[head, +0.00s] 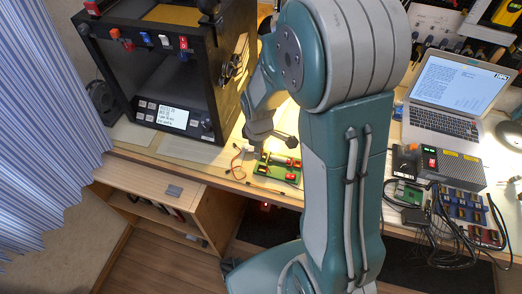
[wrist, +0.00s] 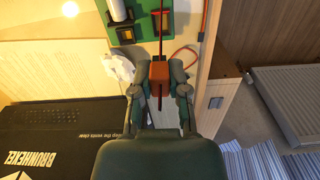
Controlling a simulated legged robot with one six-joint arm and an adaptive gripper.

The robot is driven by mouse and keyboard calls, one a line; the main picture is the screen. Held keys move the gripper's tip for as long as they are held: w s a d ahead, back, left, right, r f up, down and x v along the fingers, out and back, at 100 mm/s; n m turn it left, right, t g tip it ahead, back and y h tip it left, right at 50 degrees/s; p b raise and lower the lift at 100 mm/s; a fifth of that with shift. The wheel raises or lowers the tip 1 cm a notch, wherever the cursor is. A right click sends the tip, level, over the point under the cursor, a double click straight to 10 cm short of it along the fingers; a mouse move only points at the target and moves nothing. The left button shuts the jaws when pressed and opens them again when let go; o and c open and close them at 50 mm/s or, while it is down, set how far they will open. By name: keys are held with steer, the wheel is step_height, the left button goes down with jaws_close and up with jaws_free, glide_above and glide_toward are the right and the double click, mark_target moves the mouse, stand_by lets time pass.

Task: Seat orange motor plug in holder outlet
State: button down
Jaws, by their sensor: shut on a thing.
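The orange motor plug (wrist: 160,73) is between the fingers of my gripper (wrist: 159,78) in the wrist view, and the gripper is shut on it. A thin dark red lead runs along the plug's middle. The green holder (wrist: 140,34) lies just beyond the fingertips at the top of the wrist view and is partly cut off. In the head view the holder (head: 262,171) sits near the bench's front edge, with red and dark cylinders on it. My gripper (head: 268,137) is above and behind it there, partly hidden by my arm. I cannot tell whether the plug touches the outlet.
A crumpled white piece (wrist: 119,68) lies left of the fingers. A red wire (wrist: 203,22) loops at the right near the bench edge. A black printer-like machine (head: 165,75) stands left; a laptop (head: 447,95) and a cabled box (head: 452,166) stand right.

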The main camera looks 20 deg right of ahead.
mark_target(262, 170)
steer(key=shift+s+d+n, duration=0.2)
steer(key=shift+s+n, duration=0.2)
steer(key=shift+s, duration=0.05)
steer(key=shift+d+f, duration=0.25)
steer(key=shift+f, duration=1.3)
steer(key=shift+a+f, duration=0.25)
steer(key=shift+f, duration=0.8)
steer(key=shift+d+f, duration=0.1)
steer(key=shift+d+f, duration=0.1)
steer(key=shift+f, duration=0.45)
steer(key=c, duration=0.5)
jaws_free()
steer(key=shift+c, duration=0.2)
